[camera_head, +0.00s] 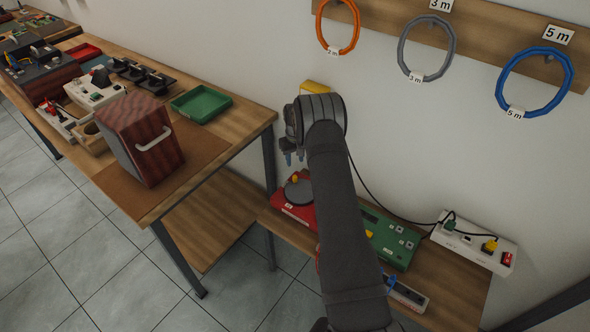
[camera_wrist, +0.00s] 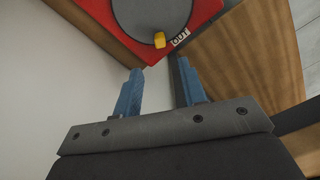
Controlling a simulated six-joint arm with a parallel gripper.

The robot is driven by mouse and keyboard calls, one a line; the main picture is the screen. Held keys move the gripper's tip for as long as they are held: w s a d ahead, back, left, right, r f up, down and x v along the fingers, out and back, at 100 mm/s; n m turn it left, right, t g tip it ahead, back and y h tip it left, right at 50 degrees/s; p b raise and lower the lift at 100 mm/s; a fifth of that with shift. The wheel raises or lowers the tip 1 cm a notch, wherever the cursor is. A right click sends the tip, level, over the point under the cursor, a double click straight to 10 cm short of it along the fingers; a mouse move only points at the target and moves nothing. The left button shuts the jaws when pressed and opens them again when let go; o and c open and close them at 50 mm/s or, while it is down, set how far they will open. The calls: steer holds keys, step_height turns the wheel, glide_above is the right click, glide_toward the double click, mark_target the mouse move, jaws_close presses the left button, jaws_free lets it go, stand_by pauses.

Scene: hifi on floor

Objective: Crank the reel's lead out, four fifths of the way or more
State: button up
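The reel (camera_head: 297,196) is a red box with a dark grey disc on top, on the low wooden shelf beside the wall. A small yellow crank knob (camera_head: 295,178) stands on the disc. In the wrist view the reel's red body (camera_wrist: 205,10) is at the top, with the grey disc (camera_wrist: 140,15), the yellow knob (camera_wrist: 159,40) near the disc's edge and a white "OUT" label (camera_wrist: 180,37) beside it. My gripper (camera_wrist: 157,82) is open, its blue fingers apart and empty, pointing toward the knob without touching it. In the head view my arm hides part of the shelf.
A green panel (camera_head: 388,238) and a white power strip (camera_head: 475,243) with a black cable are right of my arm. A wooden table (camera_head: 225,130) at left bears a dark red box (camera_head: 140,137) and a green tray (camera_head: 201,104). Coiled leads hang on the wall.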

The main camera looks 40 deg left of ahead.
step_height(320, 180, up, 7)
glide_above(295, 176)
steer(key=shift+f, duration=0.15)
steer(key=shift+f, duration=0.1)
step_height(295, 176, down, 17)
steer(key=shift+f, duration=0.15)
stand_by(0.7)
steer(key=shift+w+d+m, duration=0.15)
steer(key=shift+w+m, duration=0.1)
steer(key=shift+m, duration=0.4)
steer(key=shift+w+d+m, duration=0.15)
steer(key=shift+w+m, duration=0.1)
steer(key=shift+m, duration=0.4)
stand_by(1.3)
steer(key=shift+o, duration=0.2)
